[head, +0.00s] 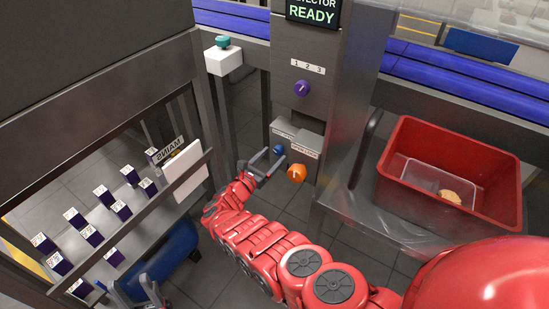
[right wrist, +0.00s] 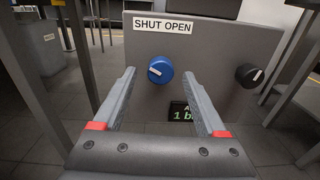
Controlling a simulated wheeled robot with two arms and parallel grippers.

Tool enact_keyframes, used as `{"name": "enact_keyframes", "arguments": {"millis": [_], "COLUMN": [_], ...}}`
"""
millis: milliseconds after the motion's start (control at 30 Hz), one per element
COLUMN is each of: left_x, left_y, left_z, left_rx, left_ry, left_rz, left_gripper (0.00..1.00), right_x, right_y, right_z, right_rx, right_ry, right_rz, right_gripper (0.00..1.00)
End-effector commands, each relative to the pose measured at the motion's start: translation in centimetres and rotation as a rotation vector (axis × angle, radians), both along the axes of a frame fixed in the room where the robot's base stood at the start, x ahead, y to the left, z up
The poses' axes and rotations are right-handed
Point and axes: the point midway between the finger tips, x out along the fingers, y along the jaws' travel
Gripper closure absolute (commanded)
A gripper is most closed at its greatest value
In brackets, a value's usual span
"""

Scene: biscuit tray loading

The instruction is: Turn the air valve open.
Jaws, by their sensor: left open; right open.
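The air valve looks to be the blue knob (right wrist: 161,70) under a "SHUT OPEN" label (right wrist: 162,27) in the right wrist view. Its white mark lies slanted, nearer to the left side. In the head view the blue knob (head: 279,150) is small, on the grey column's lower panel. My right gripper (head: 264,161) is open in front of it; in the right wrist view its fingers (right wrist: 159,72) point at the knob, one to each side. I cannot tell whether they touch it. My left gripper (head: 133,290) is open and empty at the lower left of the head view.
An orange knob (head: 297,174) sits close beside the blue one, a purple knob (head: 302,88) higher up. A black knob (right wrist: 249,76) and a partly hidden display (right wrist: 181,112) show near the valve. A red crate (head: 405,185) stands at right, a shelf rail (head: 120,228) at left.

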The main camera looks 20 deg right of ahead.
Motion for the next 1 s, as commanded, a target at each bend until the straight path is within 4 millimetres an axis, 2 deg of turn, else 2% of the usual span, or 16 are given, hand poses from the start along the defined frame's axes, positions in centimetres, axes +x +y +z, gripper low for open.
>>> {"name": "enact_keyframes", "arguments": {"millis": [33, 167, 467, 867, 900, 1000], "left_x": [0.00, 0.00, 0.00, 0.00, 0.00, 0.00], "left_y": [0.00, 0.00, 0.00, 0.00, 0.00, 0.00], "left_z": [-0.60, -0.86, -0.83, -0.83, -0.83, -0.83], "left_rx": [0.000, 0.000, 0.000, 0.000, 0.000, 0.000], "left_ry": [0.000, 0.000, 0.000, 0.000, 0.000, 0.000], "left_rz": [0.000, 0.000, 0.000, 0.000, 0.000, 0.000], "left_gripper": [0.50, 0.50, 0.50, 0.50, 0.50, 0.50], "right_x": [0.34, 0.87, 1.02, 1.01, 1.01, 1.01], "right_y": [-0.53, -1.31, -1.48, -1.45, -1.45, -1.45], "right_z": [-0.34, -0.17, -0.03, -0.05, -0.05, -0.05], "right_rx": [0.001, -0.001, -0.001, -0.001, -0.001, -0.001], "right_ry": [-0.001, 0.002, 0.002, 0.002, 0.002, 0.002], "right_rz": [-0.001, -0.001, 0.000, 0.000, 0.000, 0.000], "right_gripper": [0.26, 0.26, 0.26, 0.96, 1.00, 1.00]}}
